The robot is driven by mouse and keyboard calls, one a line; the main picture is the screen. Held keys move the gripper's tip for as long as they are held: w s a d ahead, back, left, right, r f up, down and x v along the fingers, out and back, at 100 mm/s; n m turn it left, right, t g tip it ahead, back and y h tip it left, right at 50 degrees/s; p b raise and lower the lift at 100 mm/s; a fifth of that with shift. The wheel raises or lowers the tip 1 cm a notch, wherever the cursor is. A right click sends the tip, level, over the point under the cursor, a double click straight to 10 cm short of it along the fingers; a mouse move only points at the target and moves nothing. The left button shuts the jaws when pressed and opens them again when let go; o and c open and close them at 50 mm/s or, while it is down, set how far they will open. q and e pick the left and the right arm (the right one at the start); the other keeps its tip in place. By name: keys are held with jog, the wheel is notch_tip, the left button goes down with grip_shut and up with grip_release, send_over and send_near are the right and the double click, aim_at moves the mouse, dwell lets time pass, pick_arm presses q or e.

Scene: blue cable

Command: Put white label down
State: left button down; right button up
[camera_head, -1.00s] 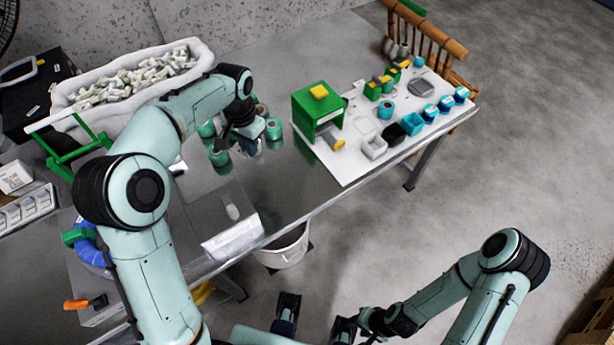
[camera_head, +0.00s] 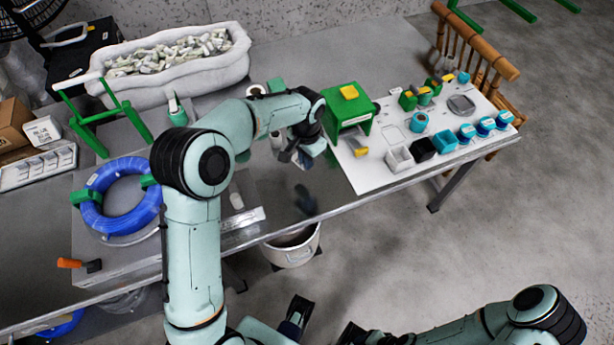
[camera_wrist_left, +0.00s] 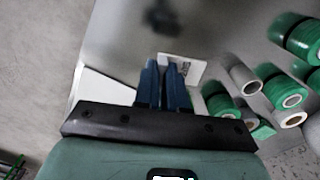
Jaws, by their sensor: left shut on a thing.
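My left gripper (camera_head: 300,158) is over the metal table (camera_head: 350,50), just left of the green box on the white board. In the left wrist view its two blue fingers (camera_wrist_left: 163,88) are close together and shut on the white label (camera_wrist_left: 185,68). The label is a small pale piece with dark print at the fingertips, held above the grey table top. In the head view the label (camera_head: 284,155) is only a small pale patch beside the gripper. My right gripper (camera_head: 350,334) is at the bottom edge, away from the table, and its jaws are not clear.
A green box (camera_head: 346,110) stands on the white board (camera_head: 375,176) with cups and small bins. Several green rolls (camera_wrist_left: 290,90) lie close right of my left gripper in the wrist view. A blue cable coil (camera_head: 95,212) and a white bin (camera_head: 235,75) stand left.

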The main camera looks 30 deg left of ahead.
aim_at(307, 182)
pick_arm(q)
notch_tip(307, 182, down, 9)
jog(key=shift+r+b, duration=0.1)
jog(key=shift+b, duration=0.2)
jog(key=c, duration=1.2)
grip_release()
jog(key=shift+f, duration=0.2)
jog(key=shift+r, duration=0.35)
notch_tip(307, 182, up, 12)
jog(key=shift+f+p, duration=0.15)
jog(key=shift+p, duration=0.45)
jog(key=shift+s, duration=0.1)
